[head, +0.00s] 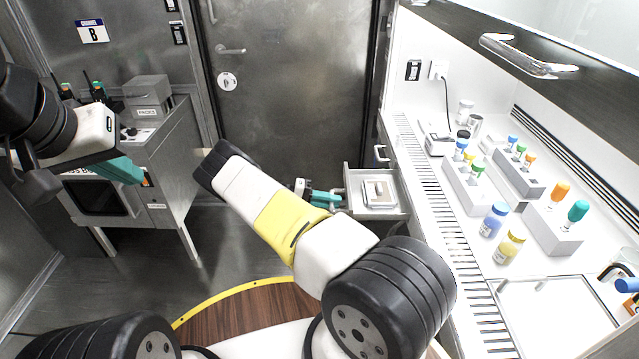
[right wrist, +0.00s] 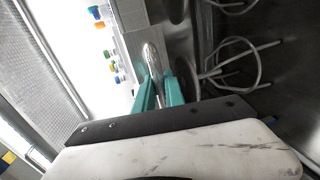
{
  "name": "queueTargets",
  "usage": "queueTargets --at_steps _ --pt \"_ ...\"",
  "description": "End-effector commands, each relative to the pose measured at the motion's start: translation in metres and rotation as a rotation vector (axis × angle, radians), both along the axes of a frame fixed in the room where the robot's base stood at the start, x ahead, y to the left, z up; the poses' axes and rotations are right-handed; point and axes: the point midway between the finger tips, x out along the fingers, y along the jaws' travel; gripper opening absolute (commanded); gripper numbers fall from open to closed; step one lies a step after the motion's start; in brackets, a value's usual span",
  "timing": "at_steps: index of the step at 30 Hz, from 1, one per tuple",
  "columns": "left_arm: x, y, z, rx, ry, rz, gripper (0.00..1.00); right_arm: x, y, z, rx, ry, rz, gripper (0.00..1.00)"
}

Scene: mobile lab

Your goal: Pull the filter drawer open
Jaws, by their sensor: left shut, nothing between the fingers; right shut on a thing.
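The drawer (head: 402,211) stands out from the cabinet under the counter, with its tray open to view and a flat white item (head: 379,193) lying inside. My right gripper (head: 328,199) is at the drawer's left front edge, its teal fingers partly hidden by my arm. In the right wrist view, my right gripper (right wrist: 161,84) is shut on the drawer's silver handle (right wrist: 152,57). My left gripper (head: 138,178) is shut and empty, in front of the grey cabinet at the left, away from the drawer. No label on the drawer is readable.
The white counter (head: 440,245) runs along the right, holding racks (head: 473,187) of colour-capped vials and bottles. Another cabinet handle (head: 381,153) sits behind the drawer. A metal door (head: 290,90) closes the back. Dark floor (head: 245,245) lies free left of the drawer.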

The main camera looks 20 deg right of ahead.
Motion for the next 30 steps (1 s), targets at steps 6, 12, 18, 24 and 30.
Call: queueTargets --at_steps 6,12,18,24,30 --pt "0.000 0.000 0.000 0.000 0.000 0.000 0.00 -0.001 0.000 -0.001 0.001 0.001 -0.002 0.20" --pt "0.000 0.000 0.000 0.000 0.000 0.000 0.00 -0.001 0.000 0.000 0.000 0.001 -0.001 0.36" --pt "0.000 0.000 0.000 0.000 0.000 0.000 0.00 0.000 0.000 0.000 0.000 0.000 0.000 0.36" --pt "0.000 0.000 0.000 0.000 0.000 0.000 0.00 0.007 0.022 0.004 0.003 -0.001 0.002 0.36" --pt "0.000 0.000 0.000 0.000 0.000 0.000 0.00 0.017 0.054 0.011 0.002 -0.001 0.002 0.36"
